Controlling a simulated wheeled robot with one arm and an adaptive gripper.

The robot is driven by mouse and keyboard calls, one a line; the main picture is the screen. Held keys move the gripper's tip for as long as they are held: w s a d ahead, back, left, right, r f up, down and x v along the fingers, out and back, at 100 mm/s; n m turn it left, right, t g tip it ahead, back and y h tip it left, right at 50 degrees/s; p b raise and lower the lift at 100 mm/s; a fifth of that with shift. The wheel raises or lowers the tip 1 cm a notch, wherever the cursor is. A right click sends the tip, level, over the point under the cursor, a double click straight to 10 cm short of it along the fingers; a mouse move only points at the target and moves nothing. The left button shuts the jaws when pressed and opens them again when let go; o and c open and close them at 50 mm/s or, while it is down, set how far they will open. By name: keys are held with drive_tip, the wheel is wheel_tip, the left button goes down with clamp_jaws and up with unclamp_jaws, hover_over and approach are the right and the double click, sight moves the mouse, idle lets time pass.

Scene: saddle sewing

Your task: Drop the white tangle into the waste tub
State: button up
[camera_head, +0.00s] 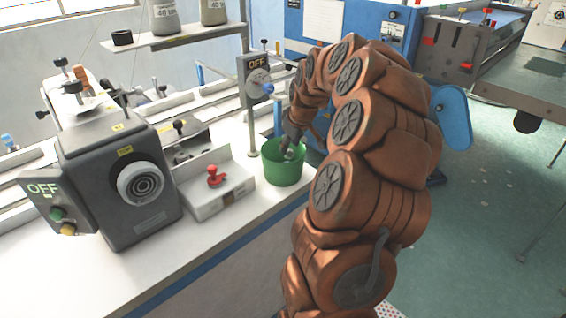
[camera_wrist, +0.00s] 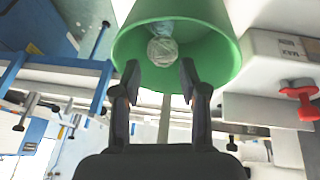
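The waste tub is a green bucket (camera_head: 284,174) on the white bench in the head view; it also fills the top middle of the wrist view (camera_wrist: 214,40). The white tangle (camera_wrist: 162,51) is a round wound ball, seen inside the tub in the wrist view. My gripper (camera_wrist: 160,72) has its two dark fingers spread at the tub's mouth, with visible gaps on both sides of the ball.
A pale bluish scrap (camera_wrist: 165,27) lies behind the ball in the tub. A white box with a red knob (camera_head: 215,176) stands left of the tub. A grey post with an OFF switch (camera_head: 258,75) rises close behind. A grey machine (camera_head: 118,185) stands further left.

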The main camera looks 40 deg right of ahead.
drive_tip(key=o, duration=0.3)
drive_tip(key=shift+r, duration=0.1)
drive_tip(key=v, duration=1.2)
idle(0.3)
drive_tip(key=s+a+f+n+g+y, duration=0.1)
drive_tip(key=s+a, duration=0.1)
drive_tip(key=a, duration=0.9)
drive_tip(key=s+a+f+g+y, duration=0.1)
drive_tip(key=a, duration=1)
drive_tip(key=s+a+f+g, duration=0.1)
drive_tip(key=s+a+f, duration=0.1)
drive_tip(key=s+a, duration=0.2)
drive_tip(key=s+a+f+m+g+p, duration=0.1)
drive_tip(key=s+a, duration=0.4)
drive_tip(key=s, duration=0.5)
drive_tip(key=s+a+f+g, duration=0.2)
drive_tip(key=s+a+f, duration=0.2)
drive_tip(key=s, duration=0.4)
drive_tip(key=shift+a+f+m+h, duration=0.3)
drive_tip(key=shift+a+f+m, duration=0.1)
drive_tip(key=shift+f, duration=0.25)
